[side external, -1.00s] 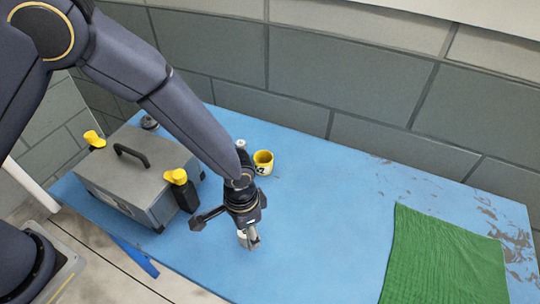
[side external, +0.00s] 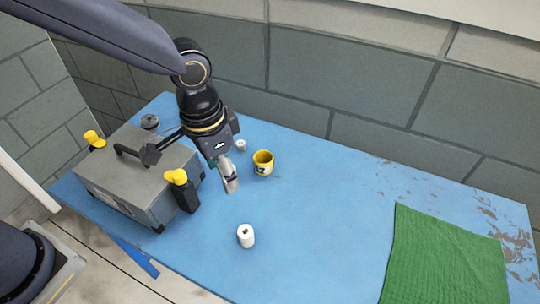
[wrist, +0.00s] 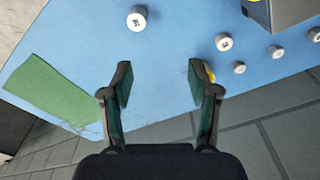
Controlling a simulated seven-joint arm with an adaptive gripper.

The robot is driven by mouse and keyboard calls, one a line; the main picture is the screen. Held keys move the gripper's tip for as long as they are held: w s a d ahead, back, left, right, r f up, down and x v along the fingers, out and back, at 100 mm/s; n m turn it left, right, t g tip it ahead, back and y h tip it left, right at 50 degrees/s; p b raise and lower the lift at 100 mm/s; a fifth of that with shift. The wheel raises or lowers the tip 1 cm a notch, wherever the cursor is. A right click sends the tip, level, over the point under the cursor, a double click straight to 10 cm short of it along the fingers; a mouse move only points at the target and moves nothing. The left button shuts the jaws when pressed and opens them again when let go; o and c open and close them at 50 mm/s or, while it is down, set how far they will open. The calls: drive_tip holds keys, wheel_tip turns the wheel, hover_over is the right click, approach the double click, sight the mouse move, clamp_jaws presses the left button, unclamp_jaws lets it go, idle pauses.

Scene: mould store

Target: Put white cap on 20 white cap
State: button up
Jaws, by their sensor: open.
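A white cylinder (side external: 246,238) stands upright on the blue table, with a dark mark on its top. It also shows in the wrist view (wrist: 137,20). I cannot tell whether it is one piece or two stacked caps. Several smaller white pieces with dark marks stand in the wrist view, one of them larger (wrist: 223,42) and others smaller (wrist: 239,67); the marks are too small to read. One small white piece (side external: 240,145) shows behind my gripper in the side view. My gripper (side external: 231,186) is open and empty above the table, its fingers apart in the wrist view (wrist: 159,72).
A yellow mug (side external: 263,163) stands right of my gripper. A green cloth (side external: 445,255) lies at right.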

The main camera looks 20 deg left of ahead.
drive_tip(key=s+a+r+n+t, duration=0.3)
drive_tip(key=a+r, duration=0.8)
drive_tip(key=a, duration=0.3)
drive_tip(key=s+a+r+n+t, duration=0.1)
drive_tip(key=s+a+r+n, duration=0.1)
drive_tip(key=s+a, duration=0.5)
drive_tip(key=shift+s+a+r+n+t, duration=0.35)
drive_tip(key=shift+s+n+t, duration=0.05)
drive_tip(key=shift+s+n, duration=0.1)
